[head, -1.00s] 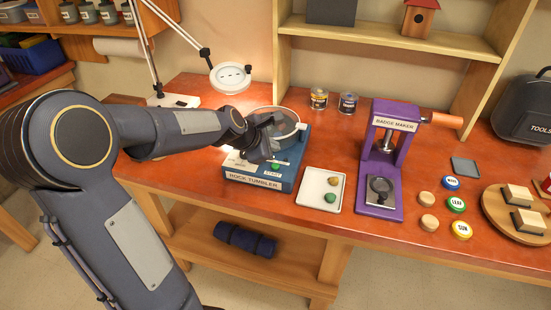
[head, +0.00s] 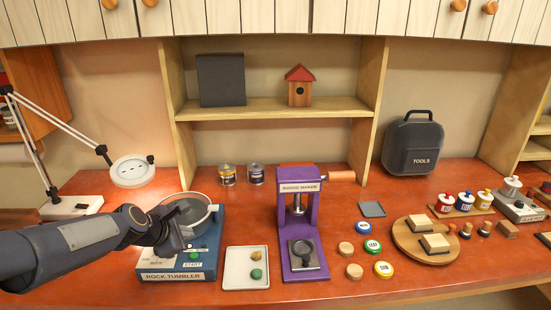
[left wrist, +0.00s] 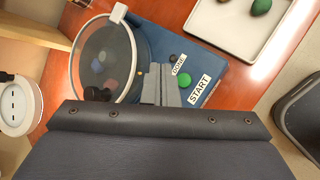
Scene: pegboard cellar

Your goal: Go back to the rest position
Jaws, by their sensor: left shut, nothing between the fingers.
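My left gripper (head: 184,246) comes in from the left over the blue rock tumbler (head: 205,262) and partly hides its front and drum. In the left wrist view its fingers (left wrist: 160,84) are shut with nothing between them, close beside the green START button (left wrist: 186,87). I cannot tell whether they touch the tumbler. The tumbler's round drum (left wrist: 104,60) has a clear lid and dark shapes inside. My right gripper is in neither view.
A white tray (head: 235,280) with stones and the purple badge maker (head: 311,207) stand right of the tumbler. A desk lamp (head: 133,171) stands left, behind my arm. Two cans sit behind the tumbler. A round wooden board (head: 405,238) lies farther right.

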